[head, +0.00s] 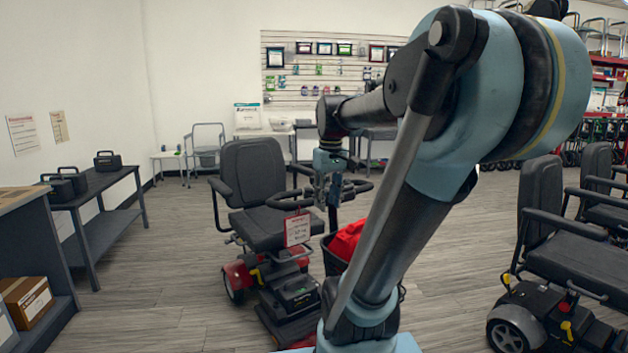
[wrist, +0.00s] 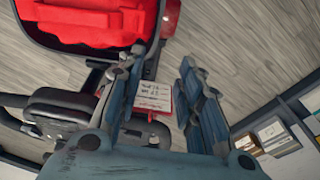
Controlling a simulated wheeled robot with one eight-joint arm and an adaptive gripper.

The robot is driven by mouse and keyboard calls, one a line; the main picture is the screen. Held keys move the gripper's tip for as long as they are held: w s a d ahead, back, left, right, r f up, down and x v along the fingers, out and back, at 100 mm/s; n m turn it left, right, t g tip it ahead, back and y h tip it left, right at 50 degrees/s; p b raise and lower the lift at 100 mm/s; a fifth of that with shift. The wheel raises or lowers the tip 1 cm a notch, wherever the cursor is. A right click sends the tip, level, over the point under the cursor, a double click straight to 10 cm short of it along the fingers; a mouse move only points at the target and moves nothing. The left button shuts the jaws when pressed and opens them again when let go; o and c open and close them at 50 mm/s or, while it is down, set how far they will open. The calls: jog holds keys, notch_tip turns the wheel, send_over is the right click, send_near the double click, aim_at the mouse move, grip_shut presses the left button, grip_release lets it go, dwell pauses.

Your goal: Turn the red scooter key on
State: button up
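The red scooter (head: 236,274) stands in the middle of the head view, with a black seat, red fenders and black handlebars. Its dark tiller head (wrist: 62,112) shows at the lower left of the wrist view. The scooter key is too small or hidden to make out in either view. My gripper (head: 331,192) hangs over the scooter's handlebars. In the wrist view its two fingers (wrist: 162,62) are spread apart, with no held object visible between them. A white and red tag (wrist: 152,97) shows beyond the gap; it also hangs by the handlebars in the head view (head: 297,230).
A basket at the scooter's front holds something red (head: 346,240). Other scooters (head: 558,268) stand at the right. A dark bench (head: 100,190) with black cases and a shelf with a carton (head: 27,300) are at the left. Floor between bench and scooter is clear.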

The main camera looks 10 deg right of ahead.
jog(key=w+d+r+n+g, duration=0.1)
jog(key=w+r+n, duration=0.2)
jog(key=w+r, duration=0.7)
jog(key=w+r+n+g, duration=0.1)
jog(key=w+r+n, duration=0.2)
jog(key=w+r, duration=0.8)
jog(key=w+f, duration=0.1)
jog(key=f, duration=1.3)
jog(key=w+f, duration=0.1)
jog(key=f, duration=0.6)
jog(key=shift+w+a+f, duration=0.3)
jog(key=shift+a, duration=0.05)
grip_shut()
